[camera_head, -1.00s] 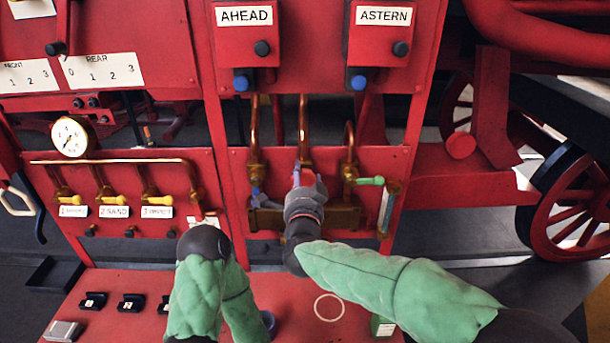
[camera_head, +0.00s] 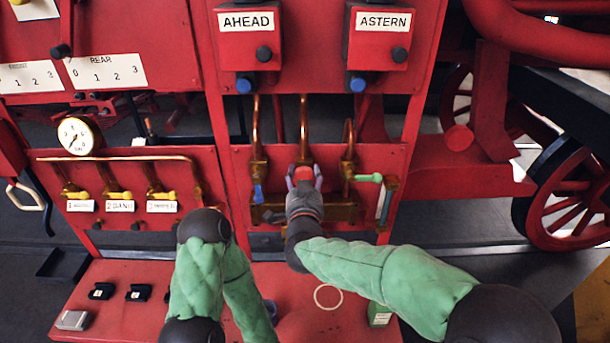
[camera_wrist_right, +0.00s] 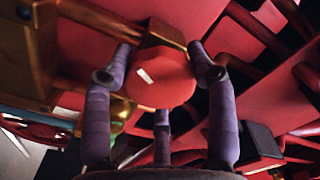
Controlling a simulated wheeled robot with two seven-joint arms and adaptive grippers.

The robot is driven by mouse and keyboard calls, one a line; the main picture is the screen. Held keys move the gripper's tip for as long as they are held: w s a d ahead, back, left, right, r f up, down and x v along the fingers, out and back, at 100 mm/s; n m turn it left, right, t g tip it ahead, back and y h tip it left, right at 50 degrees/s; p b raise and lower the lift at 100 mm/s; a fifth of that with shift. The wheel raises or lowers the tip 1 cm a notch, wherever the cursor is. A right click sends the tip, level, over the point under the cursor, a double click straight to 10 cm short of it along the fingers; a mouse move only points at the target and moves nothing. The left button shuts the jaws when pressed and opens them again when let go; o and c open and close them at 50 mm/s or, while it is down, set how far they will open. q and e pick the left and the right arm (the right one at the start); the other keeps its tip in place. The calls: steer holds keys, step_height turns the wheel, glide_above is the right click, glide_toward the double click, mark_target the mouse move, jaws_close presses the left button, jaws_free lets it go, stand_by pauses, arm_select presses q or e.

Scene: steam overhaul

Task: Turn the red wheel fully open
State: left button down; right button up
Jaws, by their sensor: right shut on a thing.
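The red wheel (camera_head: 303,174) sits at the middle of the brass pipework on the red panel, below the middle copper pipe. It also shows in the right wrist view as a faceted red knob (camera_wrist_right: 160,80) with a white mark on its face. My right gripper (camera_head: 304,182) is shut on the wheel, its purple fingers around the rim. The fingers cover part of the wheel. My left arm bends at the lower middle of the head view, and its gripper is out of view.
A sight glass (camera_head: 385,203) stands further right. The red bench (camera_head: 180,290) below holds small black items.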

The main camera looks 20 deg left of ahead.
steer(key=shift+s+a+f, duration=0.2)
steer(key=shift+f, duration=0.6)
steer(key=o, duration=1.1)
steer(key=shift+o, duration=0.2)
steer(key=shift+w+a, duration=0.1)
steer(key=shift+r, duration=0.4)
steer(key=shift+d, duration=0.2)
steer(key=v, duration=1.2)
